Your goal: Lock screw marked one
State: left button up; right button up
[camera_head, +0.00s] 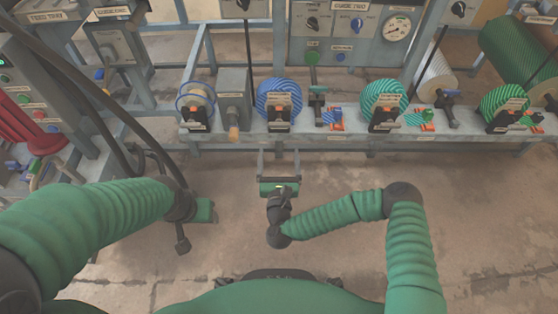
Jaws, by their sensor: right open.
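My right gripper (279,158) is in front of the long grey bench (350,141). Its two grey fingers are parallel, wide apart and point at the bench front, with nothing between them. My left gripper (204,210) is lower left, mostly behind its own wrist, and its fingers cannot be made out. Several fittings with small labels stand along the bench, among them a blue coil (279,92) and a green coil (384,98) in dark holders. The label wording is too small to read, so I cannot tell which screw is marked one.
A panel with a gauge (397,27) and knobs stands behind the bench. At the left are a button box (25,98), red ribbed hoses (28,128) and black cables (100,100). The concrete floor (490,210) is clear at the right.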

jog(key=s+p, duration=0.1)
jog(key=s, duration=0.3)
jog(key=shift+s+f, duration=0.1)
jog(key=shift+s, duration=0.05)
